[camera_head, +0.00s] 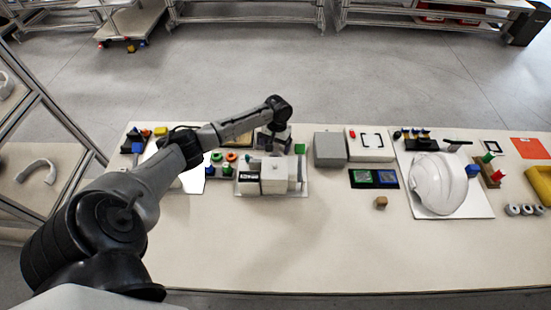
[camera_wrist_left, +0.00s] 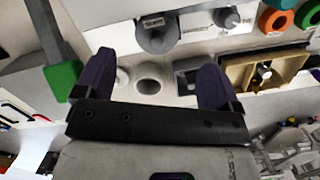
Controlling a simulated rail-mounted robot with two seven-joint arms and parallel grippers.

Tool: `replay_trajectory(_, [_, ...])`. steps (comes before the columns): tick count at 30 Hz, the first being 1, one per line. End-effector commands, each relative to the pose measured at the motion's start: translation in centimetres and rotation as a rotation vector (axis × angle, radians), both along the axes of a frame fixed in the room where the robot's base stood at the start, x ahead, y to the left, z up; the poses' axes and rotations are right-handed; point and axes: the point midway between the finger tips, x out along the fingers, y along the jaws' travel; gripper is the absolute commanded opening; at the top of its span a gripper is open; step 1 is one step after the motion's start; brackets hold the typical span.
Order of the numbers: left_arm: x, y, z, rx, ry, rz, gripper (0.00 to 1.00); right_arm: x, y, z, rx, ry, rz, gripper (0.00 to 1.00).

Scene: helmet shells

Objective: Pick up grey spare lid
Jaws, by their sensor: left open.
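A flat grey box-like piece (camera_head: 330,150), which looks like the grey spare lid, lies on the table right of my left gripper. My left gripper (camera_head: 274,140) hangs above the back of a white fixture, left of the grey piece and apart from it. In the left wrist view, the left gripper (camera_wrist_left: 156,75) has its two dark fingers wide apart with nothing held between them. A grey surface shows at that view's left edge; I cannot tell if it is the lid. My right gripper is not in view.
A white fixture (camera_head: 274,178) with a green-topped post (camera_head: 300,149) stands by the gripper. A white case (camera_head: 370,145) is right of the grey piece. A white helmet shell (camera_head: 438,183) sits farther right. The table front is mostly clear around a small brown block (camera_head: 381,202).

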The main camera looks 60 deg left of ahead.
Motion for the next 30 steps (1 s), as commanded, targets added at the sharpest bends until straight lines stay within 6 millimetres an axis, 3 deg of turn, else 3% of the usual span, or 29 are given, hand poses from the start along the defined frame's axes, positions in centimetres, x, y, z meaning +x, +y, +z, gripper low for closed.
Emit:
replay_trajectory(8, [-0.1, -0.2, -1.1, 0.0, 0.002, -0.001, 0.88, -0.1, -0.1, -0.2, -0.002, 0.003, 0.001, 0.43])
replay_trajectory(18, [-0.5, -0.8, -5.2, 0.0, 0.002, -0.001, 0.88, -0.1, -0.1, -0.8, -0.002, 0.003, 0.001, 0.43])
replay_trajectory(26, [-0.5, -0.8, -5.5, 0.001, 0.001, -0.001, 0.88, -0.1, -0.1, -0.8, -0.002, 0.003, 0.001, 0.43])
replay_trajectory(30, [-0.5, -0.8, -5.4, 0.001, 0.001, -0.001, 0.75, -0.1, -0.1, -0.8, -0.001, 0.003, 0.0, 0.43])
